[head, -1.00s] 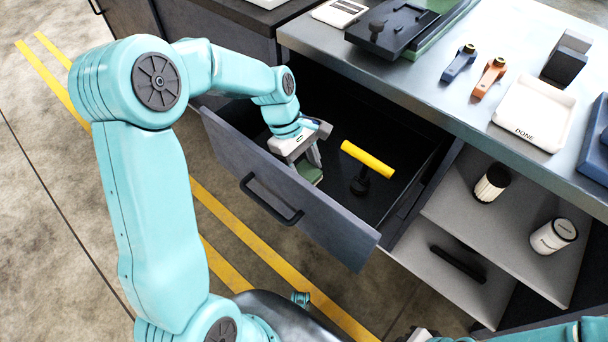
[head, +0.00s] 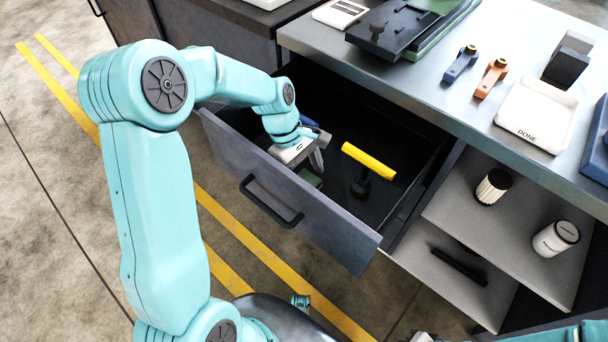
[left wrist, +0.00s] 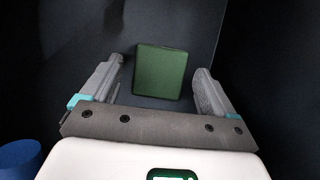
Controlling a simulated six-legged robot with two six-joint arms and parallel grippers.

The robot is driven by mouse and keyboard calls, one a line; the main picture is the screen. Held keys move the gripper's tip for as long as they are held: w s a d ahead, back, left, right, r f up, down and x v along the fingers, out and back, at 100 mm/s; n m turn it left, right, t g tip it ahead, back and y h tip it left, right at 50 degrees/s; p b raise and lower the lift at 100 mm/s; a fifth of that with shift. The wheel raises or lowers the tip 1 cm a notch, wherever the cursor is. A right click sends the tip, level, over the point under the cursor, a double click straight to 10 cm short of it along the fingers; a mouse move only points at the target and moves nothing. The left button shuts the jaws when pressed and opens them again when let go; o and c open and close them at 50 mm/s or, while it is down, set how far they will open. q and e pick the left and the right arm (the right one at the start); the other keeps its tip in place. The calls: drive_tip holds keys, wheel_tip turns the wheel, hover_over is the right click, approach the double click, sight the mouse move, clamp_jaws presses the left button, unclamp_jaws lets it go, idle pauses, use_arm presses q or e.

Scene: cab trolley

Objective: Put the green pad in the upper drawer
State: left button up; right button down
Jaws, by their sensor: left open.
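The green pad (left wrist: 161,72) is inside the open upper drawer (head: 345,235). In the left wrist view it lies between my left gripper's fingers, with a dark gap on both sides. In the head view only a small part of the pad (head: 309,179) shows below the gripper. My left gripper (head: 312,167) reaches down into the drawer near its front left part. It is open, and its two fingers also show in the left wrist view (left wrist: 158,88). My right gripper's fingers are not seen; only part of my right arm shows at the bottom right.
A yellow-handled tool (head: 369,160) lies in the drawer right of the gripper. A blue object (head: 308,121) is behind the gripper. The counter holds a white DONE tray (head: 535,112), a blue piece (head: 461,64) and an orange piece (head: 491,78). Shelves (head: 480,225) stand right of the drawer.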

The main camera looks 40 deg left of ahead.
use_arm(q)
drive_tip(key=p+v, duration=0.2)
drive_tip(key=v, duration=0.9)
drive_tip(key=shift+r+p, duration=0.35)
